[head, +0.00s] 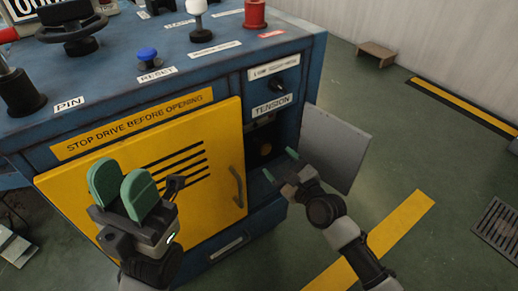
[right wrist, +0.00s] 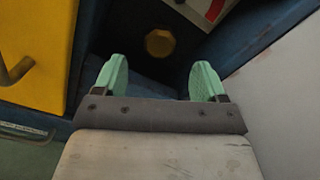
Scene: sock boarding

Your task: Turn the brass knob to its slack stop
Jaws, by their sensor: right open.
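The brass knob (head: 266,149) sits in the dark recess below the TENSION label (head: 272,106) on the blue machine. In the right wrist view the knob (right wrist: 159,43) is faceted and shows just beyond and between my fingertips. My right gripper (head: 280,164) is open and empty in front of the recess, and it also shows in the right wrist view (right wrist: 160,68). Its green fingers are apart from the knob. My left gripper (head: 121,182) is open and empty in front of the yellow door, with its green pads pointing up.
A grey hatch door (head: 335,148) stands open to the right of the recess. The yellow door (head: 205,183) with its handle (head: 239,187) is closed to the left. A small gauge with red on it (right wrist: 207,8) is above the knob.

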